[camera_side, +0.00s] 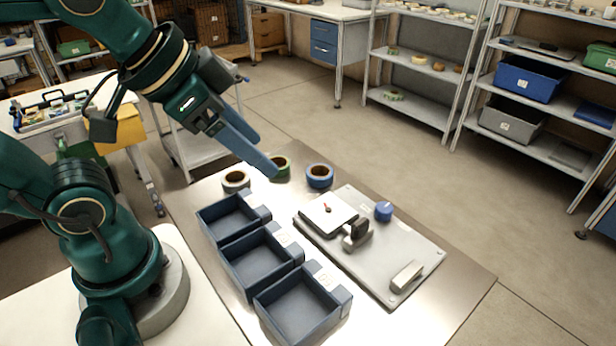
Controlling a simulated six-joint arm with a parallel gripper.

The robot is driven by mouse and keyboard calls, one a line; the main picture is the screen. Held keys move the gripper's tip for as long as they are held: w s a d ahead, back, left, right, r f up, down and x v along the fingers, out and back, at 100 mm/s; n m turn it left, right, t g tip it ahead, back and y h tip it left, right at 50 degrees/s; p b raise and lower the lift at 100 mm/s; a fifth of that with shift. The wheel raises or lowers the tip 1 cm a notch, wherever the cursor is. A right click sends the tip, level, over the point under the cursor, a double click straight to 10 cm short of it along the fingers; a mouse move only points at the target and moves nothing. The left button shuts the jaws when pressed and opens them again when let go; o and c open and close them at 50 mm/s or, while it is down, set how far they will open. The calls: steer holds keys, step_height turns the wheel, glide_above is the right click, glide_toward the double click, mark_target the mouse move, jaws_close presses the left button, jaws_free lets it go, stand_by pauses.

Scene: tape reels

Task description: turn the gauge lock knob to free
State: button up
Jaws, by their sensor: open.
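A grey plate (426,246) on the metal-topped table carries a white square gauge (318,219) with a small red pointer. A round blue knob (383,211) stands on the plate to the right of the gauge, and a black-topped piece (357,230) on a metal mount stands in front of the gauge. No lettering tells which is the lock knob, and its setting is too small to read. My gripper (264,154) is open and empty, above the back left of the table, to the left of the plate and apart from it.
Three blue-grey bins (265,312) stand in a row left of the plate. Three tape reels, whitish (236,181), green (281,167) and blue (319,176), stand behind them. A metal block (407,276) sits at the plate's front right. The plate's middle right is clear.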

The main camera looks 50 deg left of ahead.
steer(key=w+d+r+m+h, duration=0.1)
steer(key=w+d+r+m, duration=0.15)
steer(key=w, duration=0.35)
steer(key=m+g+h, duration=0.1)
steer(key=m+g, duration=0.2)
glide_above(384, 207)
steer(key=s+a, duration=0.2)
steer(key=f, duration=1.4)
steer(key=shift+w+d+f, duration=0.15)
steer(key=shift+d+f, duration=0.05)
steer(key=shift+f, duration=0.2)
steer(key=shift+x, duration=2.55)
steer(key=shift+g, duration=0.3)
jaws_close()
